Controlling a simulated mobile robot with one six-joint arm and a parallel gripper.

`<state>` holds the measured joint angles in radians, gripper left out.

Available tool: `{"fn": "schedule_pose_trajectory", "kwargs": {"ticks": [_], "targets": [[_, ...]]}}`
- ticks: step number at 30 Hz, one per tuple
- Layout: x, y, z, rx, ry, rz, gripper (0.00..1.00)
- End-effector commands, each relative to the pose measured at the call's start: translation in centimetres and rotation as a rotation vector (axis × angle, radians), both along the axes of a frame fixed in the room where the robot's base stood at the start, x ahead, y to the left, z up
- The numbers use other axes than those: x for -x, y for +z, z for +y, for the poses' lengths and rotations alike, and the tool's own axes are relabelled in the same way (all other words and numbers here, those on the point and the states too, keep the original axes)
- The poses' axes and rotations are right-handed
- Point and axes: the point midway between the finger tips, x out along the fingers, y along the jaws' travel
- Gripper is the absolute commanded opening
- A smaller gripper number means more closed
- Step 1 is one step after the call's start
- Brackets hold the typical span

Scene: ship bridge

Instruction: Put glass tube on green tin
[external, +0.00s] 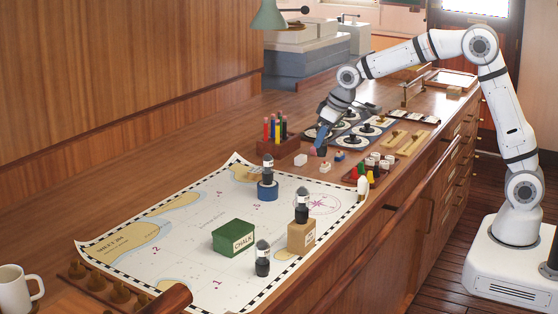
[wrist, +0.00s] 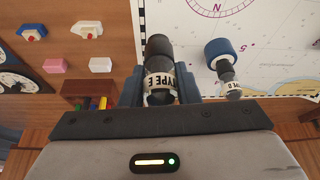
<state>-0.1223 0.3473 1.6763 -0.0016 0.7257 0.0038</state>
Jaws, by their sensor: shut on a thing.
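My gripper (wrist: 159,92) is shut on a dark glass tube (wrist: 158,54) with a white label that seems to read TYPE E. In the external view my gripper (external: 321,142) is over the counter beyond the chart's far edge; the held tube is hard to make out there. The green tin (external: 228,238), marked CHALK, sits on the chart, well apart from my gripper and with nothing on its top. It does not show in the wrist view.
Similar tubes stand on a blue ring (external: 267,191), on a cardboard box (external: 300,238) and on the chart (external: 262,260) beside the tin. A pencil holder (external: 282,146) and small blocks are near my gripper. A mug (external: 15,290) is at the near left.

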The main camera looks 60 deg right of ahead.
Motion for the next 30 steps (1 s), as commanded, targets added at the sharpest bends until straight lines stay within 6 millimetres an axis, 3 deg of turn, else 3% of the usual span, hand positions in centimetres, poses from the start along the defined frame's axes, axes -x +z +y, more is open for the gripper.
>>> {"fn": "schedule_pose_trajectory", "kwargs": {"ticks": [5, 12, 18, 21, 25, 30], "targets": [[-1.9, 1.3, 4.5, 0.000, 0.063, -0.002, 0.07], [-4.7, 3.6, 16.7, -0.002, 0.216, -0.001, 0.07], [-4.6, 4.9, 27.4, -0.001, 0.341, 0.000, 0.07], [-3.8, 5.3, 31.8, 0.000, 0.392, -0.001, 0.07], [-2.8, 5.6, 35.9, 0.000, 0.438, -0.001, 0.07], [-2.0, 5.5, 38.4, 0.000, 0.468, 0.000, 0.07]]}}
